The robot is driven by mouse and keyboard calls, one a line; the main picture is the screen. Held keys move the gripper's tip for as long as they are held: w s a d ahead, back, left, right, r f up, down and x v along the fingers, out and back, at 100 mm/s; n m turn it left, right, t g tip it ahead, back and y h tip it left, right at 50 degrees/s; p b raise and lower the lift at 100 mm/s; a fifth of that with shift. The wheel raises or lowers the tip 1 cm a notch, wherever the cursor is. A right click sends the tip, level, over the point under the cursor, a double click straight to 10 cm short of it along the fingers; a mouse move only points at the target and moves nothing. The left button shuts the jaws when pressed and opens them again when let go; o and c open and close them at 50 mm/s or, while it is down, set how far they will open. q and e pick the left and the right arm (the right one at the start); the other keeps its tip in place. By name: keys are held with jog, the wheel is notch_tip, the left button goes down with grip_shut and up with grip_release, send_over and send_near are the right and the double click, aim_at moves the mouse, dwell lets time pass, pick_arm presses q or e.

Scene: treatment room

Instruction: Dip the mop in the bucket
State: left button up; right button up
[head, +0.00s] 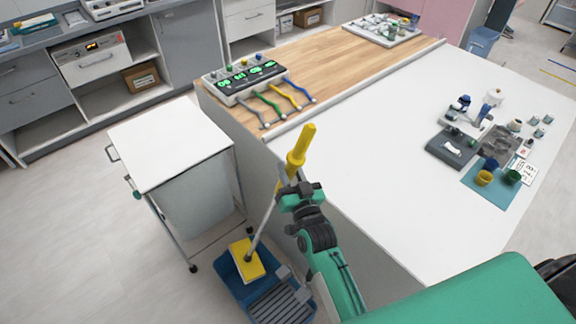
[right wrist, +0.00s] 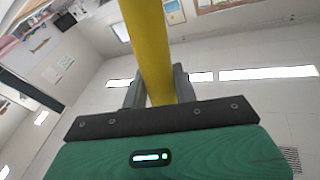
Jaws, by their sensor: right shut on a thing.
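The mop has a yellow upper handle (head: 299,148), a thin grey pole (head: 261,226) and a yellow head (head: 247,259). The blue bucket (head: 232,281) stands on the floor beside the white table, with a grey slatted wringer (head: 281,305) at its right. The mop head is at the bucket's left part; whether it touches the inside is hard to tell. My right gripper (head: 291,188) is shut on the handle. The right wrist view shows the yellow handle (right wrist: 152,60) between the fingers (right wrist: 157,88). My left gripper is not in view.
A white-topped trolley (head: 170,143) stands left of the bucket. The long table (head: 370,150) is close on the right, carrying a device with green displays (head: 246,82) and small instruments at the far right. Open floor (head: 90,240) lies at the left.

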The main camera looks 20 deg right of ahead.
aim_at(267, 219)
jog(key=shift+s+f+b, duration=0.15)
jog(key=shift+f+b, duration=0.55)
jog(key=shift+f, duration=0.2)
notch_tip(267, 219, down, 3)
jog(key=b, duration=0.2)
jog(key=shift+f+b, duration=0.1)
jog(key=shift+b, duration=0.3)
pick_arm(q)
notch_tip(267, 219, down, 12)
jog(key=b, duration=0.8)
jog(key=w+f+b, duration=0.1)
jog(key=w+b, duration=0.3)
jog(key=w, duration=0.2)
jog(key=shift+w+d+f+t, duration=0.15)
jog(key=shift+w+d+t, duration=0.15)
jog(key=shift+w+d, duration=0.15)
pick_arm(e)
notch_tip(267, 219, down, 19)
jog(key=shift+r, duration=0.2)
